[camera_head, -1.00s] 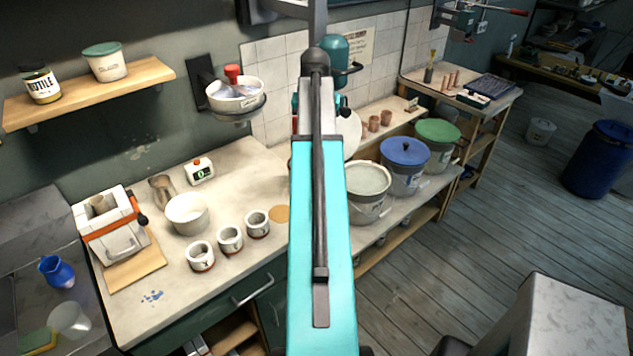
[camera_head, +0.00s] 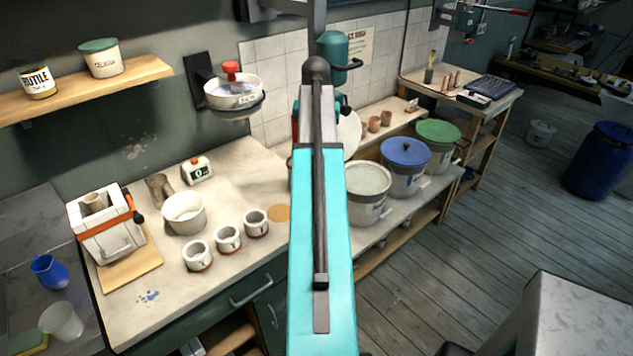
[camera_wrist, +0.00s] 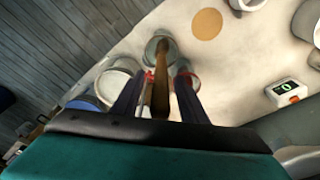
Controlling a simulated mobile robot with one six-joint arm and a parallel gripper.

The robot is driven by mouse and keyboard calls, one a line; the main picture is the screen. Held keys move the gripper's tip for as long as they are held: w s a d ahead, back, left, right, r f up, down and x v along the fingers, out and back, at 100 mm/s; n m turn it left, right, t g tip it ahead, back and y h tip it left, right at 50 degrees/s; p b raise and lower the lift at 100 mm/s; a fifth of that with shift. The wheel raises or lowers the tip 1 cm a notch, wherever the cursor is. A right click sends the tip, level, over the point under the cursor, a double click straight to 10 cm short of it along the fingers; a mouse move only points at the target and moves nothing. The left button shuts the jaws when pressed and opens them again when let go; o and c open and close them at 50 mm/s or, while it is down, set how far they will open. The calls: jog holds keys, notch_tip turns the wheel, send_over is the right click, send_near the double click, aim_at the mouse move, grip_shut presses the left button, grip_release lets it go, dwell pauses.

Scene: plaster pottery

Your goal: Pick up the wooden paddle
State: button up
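A long brown wooden piece, which looks like the wooden paddle (camera_wrist: 161,75), shows in the wrist view. Its far end is at a round grey container (camera_wrist: 152,42) on the pale counter. My gripper (camera_wrist: 167,76) has dark fingers with red near their tips, one on each side of the wood. The fingers stand apart, with a visible gap on the right side of the wood; whether the left finger touches it I cannot tell. In the head view my teal arm hides the paddle and my gripper.
The counter (camera_head: 185,262) holds several cups (camera_head: 228,239), a white bowl (camera_head: 184,213), a timer (camera_head: 196,171) and a clamped mould (camera_head: 105,222). Lidded buckets (camera_head: 405,165) stand right of my arm. A bowl on a wall bracket (camera_head: 233,97) hangs above.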

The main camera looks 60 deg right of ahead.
jog(key=shift+w+d+f+b, duration=0.1)
jog(key=shift+f+b, duration=0.2)
jog(key=shift+f, duration=0.4)
grip_shut()
jog(key=shift+r, duration=0.15)
